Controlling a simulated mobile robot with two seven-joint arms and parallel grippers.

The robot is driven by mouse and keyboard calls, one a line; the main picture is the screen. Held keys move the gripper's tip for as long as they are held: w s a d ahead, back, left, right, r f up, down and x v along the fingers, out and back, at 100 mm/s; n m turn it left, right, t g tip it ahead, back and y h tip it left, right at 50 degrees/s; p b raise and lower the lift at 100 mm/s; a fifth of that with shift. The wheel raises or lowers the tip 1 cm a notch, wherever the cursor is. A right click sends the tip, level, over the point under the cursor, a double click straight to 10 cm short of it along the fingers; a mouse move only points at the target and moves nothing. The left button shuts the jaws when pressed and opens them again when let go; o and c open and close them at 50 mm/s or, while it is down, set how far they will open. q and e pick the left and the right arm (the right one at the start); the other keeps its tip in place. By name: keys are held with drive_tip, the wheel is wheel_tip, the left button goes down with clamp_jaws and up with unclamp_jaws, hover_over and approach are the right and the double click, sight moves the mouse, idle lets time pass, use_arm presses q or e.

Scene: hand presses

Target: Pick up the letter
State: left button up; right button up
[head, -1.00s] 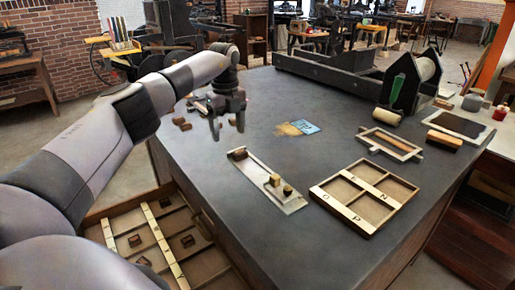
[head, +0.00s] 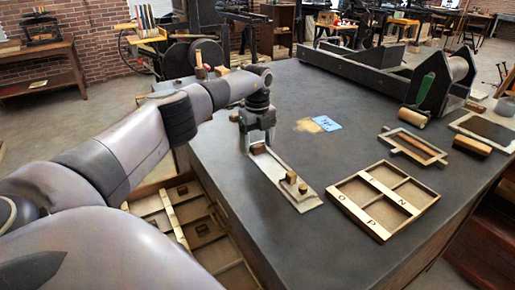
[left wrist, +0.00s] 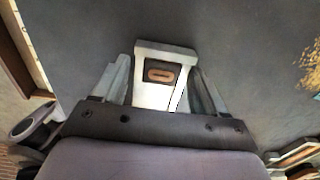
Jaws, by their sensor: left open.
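A small brown block (left wrist: 160,75), which looks like the letter, sits at the far end of a pale metal composing stick (head: 278,170). In the head view it also shows partly behind my fingers (head: 257,149). My left gripper (head: 258,142) is open over that end of the stick. In the left wrist view its two fingers (left wrist: 162,84) stand on either side of the stick's end, with the block between them and a gap to each finger. I cannot tell how high the fingertips are above it. My right gripper is not in view.
Small brass-coloured blocks (head: 291,178) sit at the stick's near end. A divided wooden tray (head: 372,231) lies to the right, and a type drawer (head: 170,218) is open below the table's left edge. A blue card (head: 326,123) lies beyond. A press bed and roller stand behind.

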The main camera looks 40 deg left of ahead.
use_arm(q)
drive_tip(key=shift+c, duration=0.3)
drive_tip(key=c, duration=1.1)
drive_tip(key=shift+o, duration=0.2)
drive_tip(key=shift+r, duration=0.1)
wheel_tip(320, 180, up, 12)
wheel_tip(320, 180, up, 8)
drive_tip(key=p, duration=0.3)
hover_over(258, 145)
